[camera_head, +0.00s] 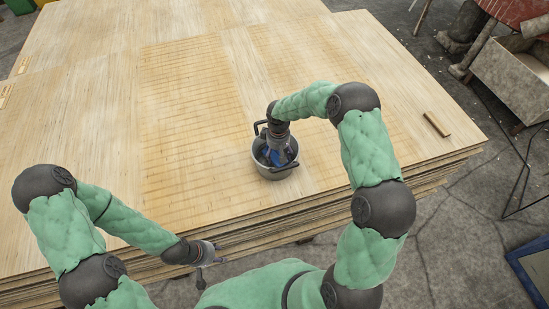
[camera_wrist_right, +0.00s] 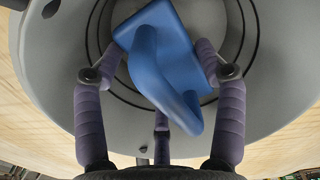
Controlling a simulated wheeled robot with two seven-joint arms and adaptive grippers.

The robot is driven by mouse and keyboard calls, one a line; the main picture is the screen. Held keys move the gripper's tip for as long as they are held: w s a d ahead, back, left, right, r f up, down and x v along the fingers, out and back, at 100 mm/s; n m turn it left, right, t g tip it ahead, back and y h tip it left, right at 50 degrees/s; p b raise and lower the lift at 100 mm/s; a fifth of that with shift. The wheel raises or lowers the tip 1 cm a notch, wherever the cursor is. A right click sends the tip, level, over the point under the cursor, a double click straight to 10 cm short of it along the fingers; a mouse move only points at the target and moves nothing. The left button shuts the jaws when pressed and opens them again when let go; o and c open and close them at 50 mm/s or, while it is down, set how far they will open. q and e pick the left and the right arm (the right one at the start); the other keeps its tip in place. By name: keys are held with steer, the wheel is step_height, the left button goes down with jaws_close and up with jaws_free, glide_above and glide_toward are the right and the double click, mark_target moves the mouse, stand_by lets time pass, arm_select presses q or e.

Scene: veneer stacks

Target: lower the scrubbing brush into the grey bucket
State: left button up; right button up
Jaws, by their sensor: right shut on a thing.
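The grey bucket (camera_head: 274,174) stands on the veneer stack, with a dark handle at its side. My right gripper (camera_head: 279,150) reaches down into the bucket's mouth from above. In the right wrist view, my right gripper (camera_wrist_right: 160,68) has its fingers on both sides of the blue scrubbing brush (camera_wrist_right: 160,55) and is shut on it. The brush is over the inside of the grey bucket (camera_wrist_right: 45,75), within its round rim. I cannot tell whether the brush touches the bottom. My left gripper (camera_head: 218,262) is empty, with its fingers apart, near the stack's front edge.
The wide veneer stack (camera_head: 190,90) has much bare surface around the bucket. A small brown wooden block (camera_head: 437,124) lies at the right of the stack. A grey trough (camera_head: 515,75) and a red machine stand on the floor beyond the right edge.

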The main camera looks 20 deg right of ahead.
steer(key=shift+f+b, duration=0.45)
steer(key=shift+f, duration=0.2)
stand_by(0.3)
steer(key=o, duration=1.3)
step_height(320, 180, up, 12)
steer(key=shift+r, duration=0.1)
